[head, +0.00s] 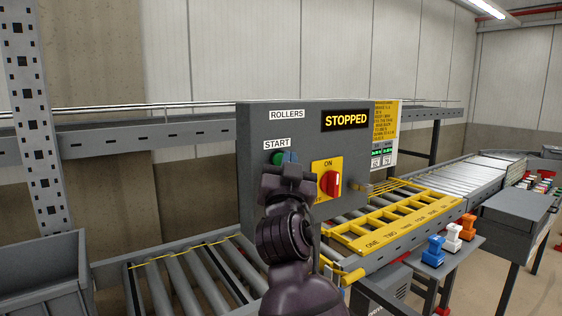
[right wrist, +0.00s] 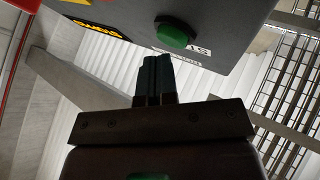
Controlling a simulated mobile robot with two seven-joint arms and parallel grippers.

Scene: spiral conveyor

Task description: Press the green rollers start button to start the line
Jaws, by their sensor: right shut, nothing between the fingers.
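The green start button (head: 278,157) sits on the grey control panel (head: 257,122) under the START label (head: 277,143). My right gripper (head: 290,157) is in front of the panel, its fingers covering the button's right part in the head view. In the right wrist view the round green button (right wrist: 176,35) shows whole on the panel. The shut, empty blue-grey fingertips (right wrist: 157,60) point toward the panel close to it, with no contact visible. The display (head: 346,120) reads STOPPED. My left gripper is not in view.
A red rotary switch (head: 330,183) on a yellow plate marked ON is just right of my gripper. Roller conveyor (head: 190,278) runs behind and below the panel. A yellow slotted frame (head: 395,223) and several coloured pieces (head: 452,238) are at the right.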

